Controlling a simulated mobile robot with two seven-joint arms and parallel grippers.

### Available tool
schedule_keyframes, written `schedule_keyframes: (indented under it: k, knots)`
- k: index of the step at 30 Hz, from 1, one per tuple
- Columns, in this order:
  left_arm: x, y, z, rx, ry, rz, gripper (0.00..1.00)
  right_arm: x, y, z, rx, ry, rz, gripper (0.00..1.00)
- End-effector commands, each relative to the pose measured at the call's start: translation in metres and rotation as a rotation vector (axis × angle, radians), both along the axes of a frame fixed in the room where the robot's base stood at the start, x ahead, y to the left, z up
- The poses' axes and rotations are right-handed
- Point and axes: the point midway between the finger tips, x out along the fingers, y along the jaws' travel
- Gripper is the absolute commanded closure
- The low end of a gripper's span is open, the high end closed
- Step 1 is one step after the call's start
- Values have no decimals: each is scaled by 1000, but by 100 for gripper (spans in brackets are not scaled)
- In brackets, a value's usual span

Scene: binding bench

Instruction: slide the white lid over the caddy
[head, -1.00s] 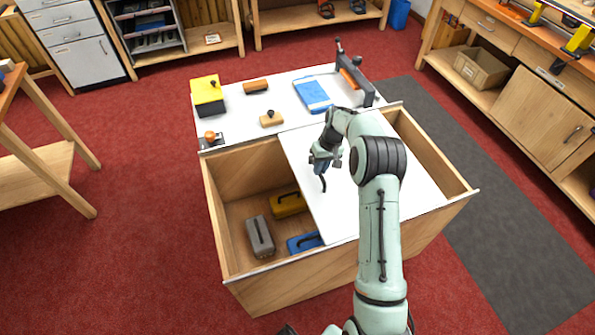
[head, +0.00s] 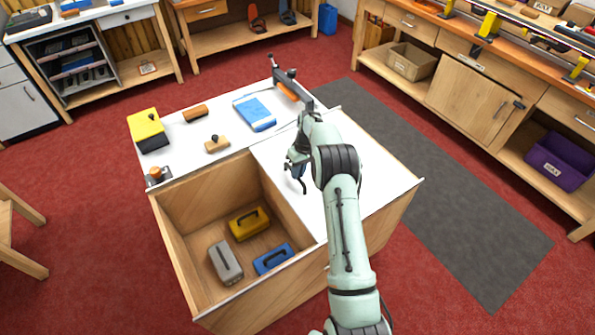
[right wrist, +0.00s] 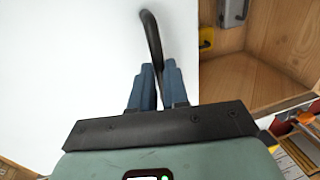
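The white lid (head: 375,175) lies flat over the right part of the wooden caddy (head: 265,303), out to its right end. The left compartment is open. My right gripper (head: 298,170) is over the lid's left part, its fingers on both sides of the dark bar handle (head: 303,187). In the right wrist view the gripper (right wrist: 158,78) appears shut on the handle (right wrist: 151,35), with the lid (right wrist: 70,60) behind it. My arm hides part of the lid. My left gripper is not in view.
The open compartment holds a grey box (head: 226,262), a yellow box (head: 249,224) and a blue box (head: 273,259). Behind it, a white top carries a yellow-black block (head: 147,130), a blue pack (head: 255,113) and a grey clamp-like tool (head: 290,85). Benches stand beyond.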

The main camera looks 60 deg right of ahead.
Motion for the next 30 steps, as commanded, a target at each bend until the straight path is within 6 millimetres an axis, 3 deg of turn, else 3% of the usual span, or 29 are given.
schedule_keyframes:
  k: [1, 2, 3, 14, 30]
  knots:
    - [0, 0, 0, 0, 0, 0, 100, 1, 0, 1, -2, -2, -1, 72]
    - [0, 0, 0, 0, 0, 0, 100, 1, 0, 1, -1, -3, -1, 63]
    - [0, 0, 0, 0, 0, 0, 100, 1, 0, 1, -1, -3, -1, 60]
    - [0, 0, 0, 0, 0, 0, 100, 0, -1, 6, -1, -2, 0, 60]
    - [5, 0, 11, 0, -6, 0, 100, -10, -20, 111, -4, -3, -2, 60]
